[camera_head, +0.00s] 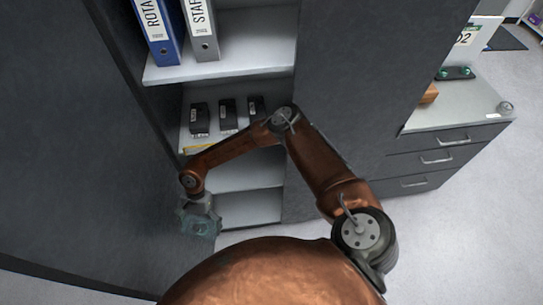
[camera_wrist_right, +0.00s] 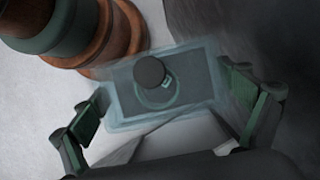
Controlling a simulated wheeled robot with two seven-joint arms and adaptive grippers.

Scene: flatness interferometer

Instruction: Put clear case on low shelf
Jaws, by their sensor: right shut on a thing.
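The clear case (camera_head: 200,224) is a see-through box with a bluish tint. My right gripper (camera_head: 203,205) is shut on it, in front of the lower part of the open cabinet in the head view. In the right wrist view the clear case (camera_wrist_right: 165,84) lies between the two green-padded fingers of my right gripper (camera_wrist_right: 172,112), with a dark round knob and a ring showing in it. The low shelf (camera_head: 250,205) is a pale board at the bottom of the cabinet, right of the case. My left gripper is not in view.
Higher shelves hold a blue binder (camera_head: 158,30), a grey binder (camera_head: 201,30) and three black boxes (camera_head: 228,114). A dark cabinet door (camera_head: 70,130) stands on the left. A drawer unit (camera_head: 440,155) is at the right. The low shelf looks clear where visible.

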